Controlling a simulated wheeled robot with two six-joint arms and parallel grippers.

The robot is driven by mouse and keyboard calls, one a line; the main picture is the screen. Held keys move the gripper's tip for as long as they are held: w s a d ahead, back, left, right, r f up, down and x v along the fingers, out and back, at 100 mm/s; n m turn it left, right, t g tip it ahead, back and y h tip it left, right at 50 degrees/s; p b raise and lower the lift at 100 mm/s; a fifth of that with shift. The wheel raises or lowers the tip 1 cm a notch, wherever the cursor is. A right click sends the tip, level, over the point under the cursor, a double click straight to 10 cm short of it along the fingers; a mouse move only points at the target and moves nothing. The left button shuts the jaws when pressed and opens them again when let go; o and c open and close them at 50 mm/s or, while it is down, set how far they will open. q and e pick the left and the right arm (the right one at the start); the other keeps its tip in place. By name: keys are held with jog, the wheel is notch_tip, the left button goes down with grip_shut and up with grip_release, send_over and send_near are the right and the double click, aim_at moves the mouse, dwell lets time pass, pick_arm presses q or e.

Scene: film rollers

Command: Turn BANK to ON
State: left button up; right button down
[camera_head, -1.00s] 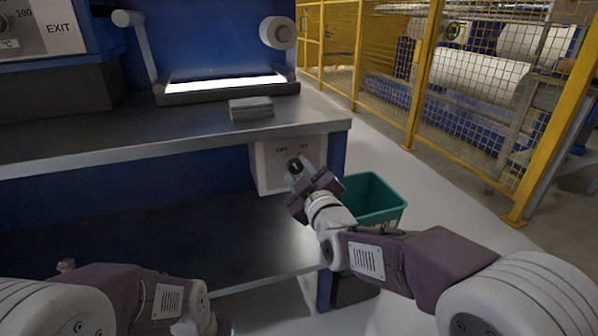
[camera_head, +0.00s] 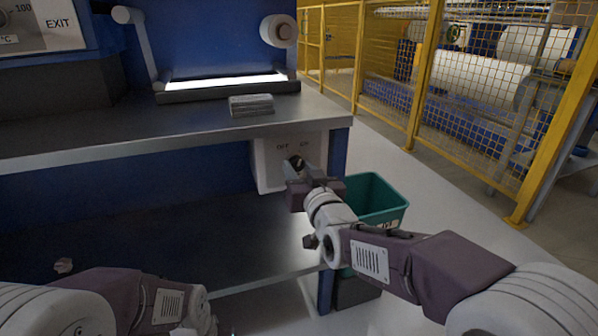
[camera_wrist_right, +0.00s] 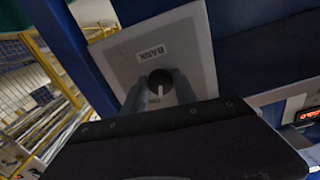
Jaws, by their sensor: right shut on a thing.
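The BANK switch box (camera_head: 268,170) is a pale panel under the bench top at its right end, with OFF and ON lettering above a dark knob (camera_head: 297,163). In the right wrist view the BANK label shows on the panel (camera_wrist_right: 192,40), and the round black knob (camera_wrist_right: 159,82) has a white pointer line. My right gripper (camera_head: 301,170) is at the panel with its fingers (camera_wrist_right: 160,92) shut on the knob, one on each side. My left arm (camera_head: 130,300) is at the lower left; its fingertips are not visible.
The metal bench top (camera_head: 200,122) overhangs the box and carries a grey block (camera_head: 251,105) and a lit strip (camera_head: 225,83). A lower shelf (camera_head: 200,235) lies below. A teal bin (camera_head: 375,203) stands right of the box, near a yellow mesh fence (camera_head: 470,100).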

jog(key=shift+m, duration=1.1)
jog(key=c, duration=1)
grip_release()
jog(key=p+v, duration=0.3)
jog(key=v, duration=0.6)
